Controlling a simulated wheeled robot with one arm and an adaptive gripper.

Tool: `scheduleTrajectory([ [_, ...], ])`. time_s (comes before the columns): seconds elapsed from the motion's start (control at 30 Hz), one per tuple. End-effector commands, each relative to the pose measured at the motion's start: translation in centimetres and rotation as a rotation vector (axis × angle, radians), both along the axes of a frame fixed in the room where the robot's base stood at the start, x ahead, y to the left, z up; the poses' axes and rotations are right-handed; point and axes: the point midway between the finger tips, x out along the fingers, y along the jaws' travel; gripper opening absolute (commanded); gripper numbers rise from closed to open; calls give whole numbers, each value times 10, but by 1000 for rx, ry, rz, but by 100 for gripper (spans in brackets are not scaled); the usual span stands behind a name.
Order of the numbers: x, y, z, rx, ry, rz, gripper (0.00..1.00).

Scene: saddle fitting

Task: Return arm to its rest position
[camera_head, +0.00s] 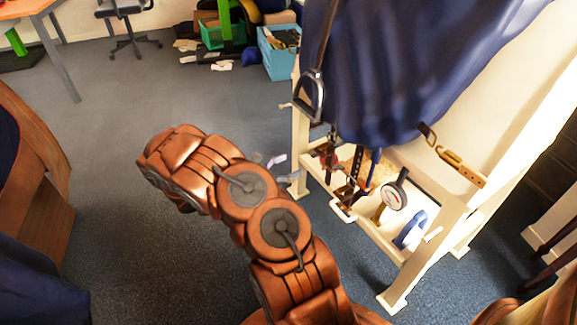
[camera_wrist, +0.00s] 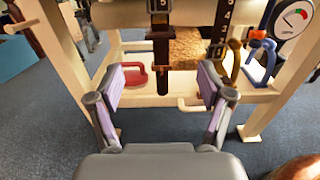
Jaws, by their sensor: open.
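My copper-coloured arm (camera_head: 285,230) rises from the bottom of the head view and bends to the left, out over the floor. My gripper (camera_head: 278,168) is mostly hidden behind the arm there; only a purple pad and a grey finger show, just left of the wooden stand. In the wrist view my gripper (camera_wrist: 161,85) is open, its two purple-padded fingers wide apart with nothing held between them. It faces the cream stand (camera_wrist: 230,97), where a dark numbered strap (camera_wrist: 162,60) hangs beyond the fingers.
The cream stand (camera_head: 452,222) carries a blue draped cover (camera_head: 400,75), a stirrup (camera_head: 311,95), a buckled strap (camera_head: 460,168) and a dial gauge (camera_head: 391,196). Wooden furniture (camera_head: 35,185) stands at left. Grey floor (camera_head: 110,100) is clear between them.

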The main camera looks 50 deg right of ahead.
Motion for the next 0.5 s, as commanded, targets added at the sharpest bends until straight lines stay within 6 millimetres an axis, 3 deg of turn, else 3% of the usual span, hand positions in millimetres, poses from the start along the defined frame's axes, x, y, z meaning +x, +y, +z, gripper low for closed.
scheduleTrajectory([
  [0.37, 0, 0, 1, 0, -1, -1, 79],
  [0.5, -4, 1, 18, -4, -25, -21, 79],
])
